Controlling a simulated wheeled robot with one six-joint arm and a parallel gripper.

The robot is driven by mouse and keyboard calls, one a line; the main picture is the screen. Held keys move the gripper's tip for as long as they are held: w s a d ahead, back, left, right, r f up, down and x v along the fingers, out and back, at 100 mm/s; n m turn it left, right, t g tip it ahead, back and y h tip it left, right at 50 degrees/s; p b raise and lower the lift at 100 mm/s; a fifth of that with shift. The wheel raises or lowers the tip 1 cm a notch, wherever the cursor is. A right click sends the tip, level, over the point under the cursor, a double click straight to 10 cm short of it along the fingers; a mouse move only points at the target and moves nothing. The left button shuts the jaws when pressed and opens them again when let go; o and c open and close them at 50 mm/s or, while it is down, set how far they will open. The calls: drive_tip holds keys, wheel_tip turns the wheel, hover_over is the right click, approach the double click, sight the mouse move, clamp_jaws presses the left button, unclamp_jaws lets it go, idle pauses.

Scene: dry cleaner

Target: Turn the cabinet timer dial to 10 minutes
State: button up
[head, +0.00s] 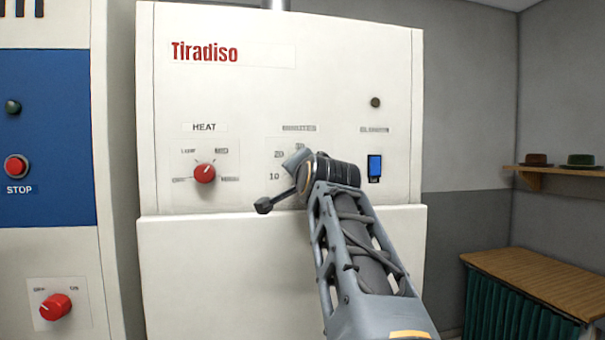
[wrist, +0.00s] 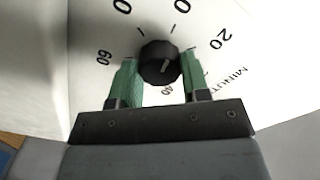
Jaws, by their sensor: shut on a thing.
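The timer dial (wrist: 160,62) is a small black round knob on a white face in the wrist view. Printed numbers ring it: 60 at left, 20 at right, 40 below, and two partly cut off at the top. A short pale mark shows on the knob's lower right part; I cannot tell its exact reading. My gripper (wrist: 160,84) is shut on the knob, one green finger on each side. In the head view my gripper (head: 292,178) hides the dial; the printed 10 (head: 274,177) shows beside it.
The white cabinet (head: 340,70) also has a red heat knob (head: 204,173) left of my arm and a blue switch (head: 375,168) to its right. A blue panel with a red stop button (head: 16,167) stands at left. A wooden counter (head: 535,283) stands at right.

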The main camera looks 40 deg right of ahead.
idle(0.4)
drive_tip(key=o, duration=0.9)
drive_tip(key=shift+a, duration=0.1)
